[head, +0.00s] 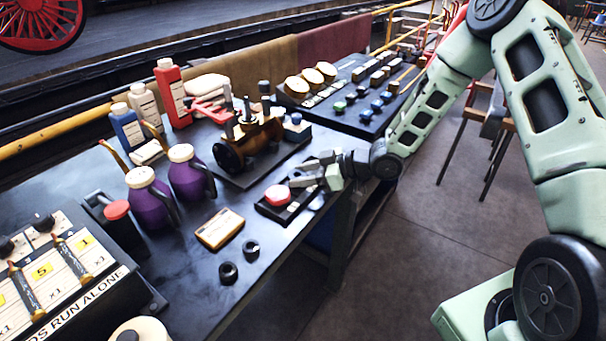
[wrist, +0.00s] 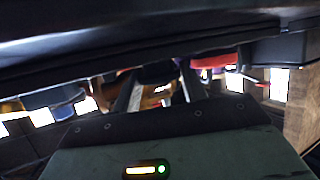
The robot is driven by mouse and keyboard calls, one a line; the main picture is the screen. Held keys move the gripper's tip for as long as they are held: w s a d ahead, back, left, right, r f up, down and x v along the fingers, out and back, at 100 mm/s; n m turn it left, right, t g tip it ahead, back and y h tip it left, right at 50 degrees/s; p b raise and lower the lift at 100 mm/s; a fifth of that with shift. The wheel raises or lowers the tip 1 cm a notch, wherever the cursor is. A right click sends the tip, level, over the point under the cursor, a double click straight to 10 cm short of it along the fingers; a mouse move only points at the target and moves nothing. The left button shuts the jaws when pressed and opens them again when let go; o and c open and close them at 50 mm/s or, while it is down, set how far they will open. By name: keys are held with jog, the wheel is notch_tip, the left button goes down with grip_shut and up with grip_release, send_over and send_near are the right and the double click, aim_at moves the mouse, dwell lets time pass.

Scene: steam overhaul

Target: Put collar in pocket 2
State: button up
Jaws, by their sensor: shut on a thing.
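My gripper (head: 301,176) is low over the right edge of the dark table, just above and beside a small black tray (head: 265,211). The tray holds a round red piece (head: 278,195). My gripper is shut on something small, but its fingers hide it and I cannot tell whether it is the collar. In the wrist view the two fingers (wrist: 160,93) show at mid-picture, with the thing between them unclear. Two black rings (head: 251,249) (head: 228,272) lie on the table in front. I cannot make out a pocket marked 2.
A brass-and-black valve assembly (head: 255,135) stands behind the small tray. Purple cans (head: 150,203), bottles (head: 172,92) and a tan box (head: 220,229) stand to the left. A parts board (head: 352,122) is at the back right. A numbered rack (head: 90,297) sits at front left.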

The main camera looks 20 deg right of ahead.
jog(key=shift+f, duration=0.2)
jog(key=o, duration=0.8)
jog(key=shift+o, duration=0.2)
jog(key=shift+r, duration=0.15)
